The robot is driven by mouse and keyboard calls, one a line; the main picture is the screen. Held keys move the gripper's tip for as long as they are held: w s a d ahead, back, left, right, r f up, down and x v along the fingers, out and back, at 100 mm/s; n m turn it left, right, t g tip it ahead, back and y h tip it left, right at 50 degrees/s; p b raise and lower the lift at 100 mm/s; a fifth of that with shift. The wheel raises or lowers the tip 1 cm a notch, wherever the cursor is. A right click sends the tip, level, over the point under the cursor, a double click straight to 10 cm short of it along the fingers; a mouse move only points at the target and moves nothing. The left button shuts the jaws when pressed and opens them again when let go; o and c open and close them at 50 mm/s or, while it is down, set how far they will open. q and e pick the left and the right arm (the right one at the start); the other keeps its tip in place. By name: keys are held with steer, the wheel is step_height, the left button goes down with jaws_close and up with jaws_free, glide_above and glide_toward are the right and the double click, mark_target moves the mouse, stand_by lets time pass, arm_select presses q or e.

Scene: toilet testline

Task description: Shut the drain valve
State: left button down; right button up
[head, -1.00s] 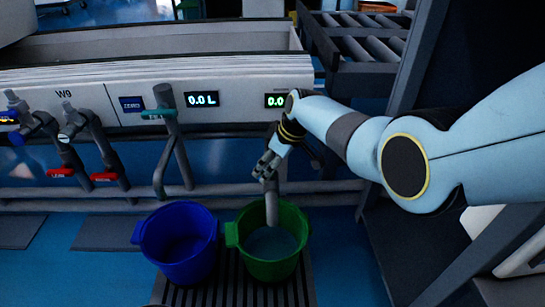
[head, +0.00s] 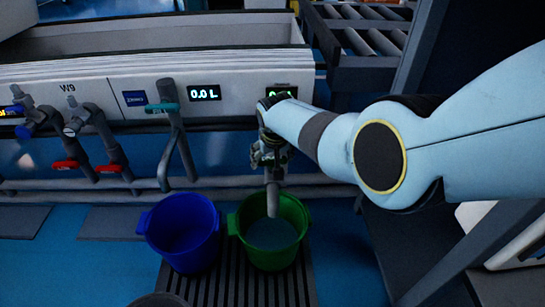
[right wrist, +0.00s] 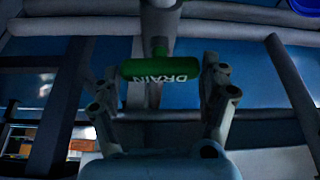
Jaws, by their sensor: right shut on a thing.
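The drain valve shows in the right wrist view as a green T-handle (right wrist: 160,82) with white DRAIN lettering, on a grey pipe. My right gripper (head: 270,158) is at the drain pipe (head: 272,198) above the green bucket in the head view. In the right wrist view my right gripper (right wrist: 160,74) has one finger at each end of the green handle and is shut on it. In the head view the handle is hidden behind my gripper and arm. My left gripper is not in view.
The green bucket (head: 234,226), holding some liquid, stands under the drain pipe beside a blue bucket (head: 150,228), both on a slatted grate (head: 235,290). A teal-handled pipe (head: 162,108) and red-handled valves (head: 65,165) are to the left. A display (head: 204,93) reads 0.0 L.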

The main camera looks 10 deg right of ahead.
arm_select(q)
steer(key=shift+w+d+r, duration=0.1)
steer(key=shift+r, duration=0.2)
arm_select(e)
steer(key=shift+m+h, duration=0.3)
steer(key=shift+m, duration=0.3)
steer(key=o, duration=1.1)
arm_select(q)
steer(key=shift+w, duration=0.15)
arm_select(e)
steer(key=shift+r, duration=0.1)
steer(key=shift+v, duration=3.65)
